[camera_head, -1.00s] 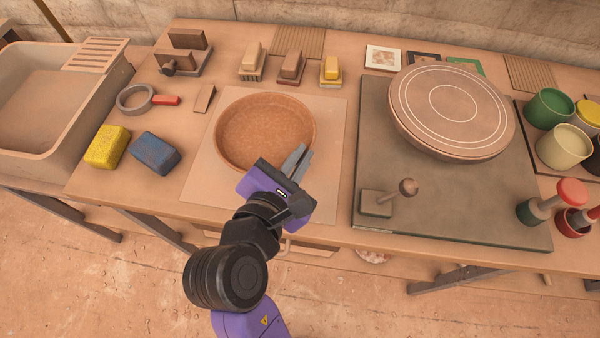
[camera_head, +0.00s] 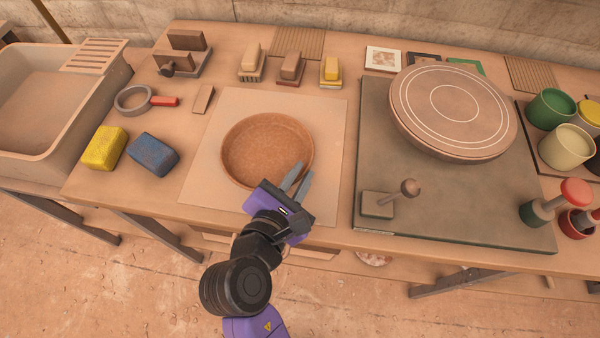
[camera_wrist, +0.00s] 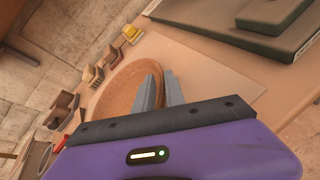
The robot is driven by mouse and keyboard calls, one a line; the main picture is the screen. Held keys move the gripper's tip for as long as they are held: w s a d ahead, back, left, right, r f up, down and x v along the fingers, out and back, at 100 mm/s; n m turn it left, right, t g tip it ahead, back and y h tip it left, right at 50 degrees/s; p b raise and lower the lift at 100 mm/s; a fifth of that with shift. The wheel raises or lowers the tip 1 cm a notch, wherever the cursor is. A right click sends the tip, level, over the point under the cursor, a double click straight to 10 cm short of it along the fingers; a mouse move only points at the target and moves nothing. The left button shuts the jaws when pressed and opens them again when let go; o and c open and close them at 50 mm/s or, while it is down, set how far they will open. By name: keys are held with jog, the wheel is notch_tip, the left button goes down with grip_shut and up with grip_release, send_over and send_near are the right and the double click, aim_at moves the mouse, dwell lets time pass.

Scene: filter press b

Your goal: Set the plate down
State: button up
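The plate (camera_head: 262,148) is a round, shallow terracotta dish with a raised rim. It lies level on the pale square board (camera_head: 205,185) on the bench, right side up. My gripper (camera_head: 300,172) is at its near right rim, with the two grey fingers spread apart. In the wrist view the plate (camera_wrist: 122,88) shows behind the fingers (camera_wrist: 160,85). One finger overlaps the plate and the other is just outside its rim. I see no firm grip on the rim. The fingers hide a small part of the rim.
Yellow (camera_head: 105,148) and blue (camera_head: 153,153) sponges lie left. Small brushes (camera_head: 290,68) stand behind. Pots (camera_head: 550,107) crowd the far right.

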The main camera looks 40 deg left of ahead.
jog(key=shift+o, duration=0.7)
jog(key=shift+r, duration=0.1)
jog(key=v, duration=1.2)
jog(key=shift+p, duration=0.3)
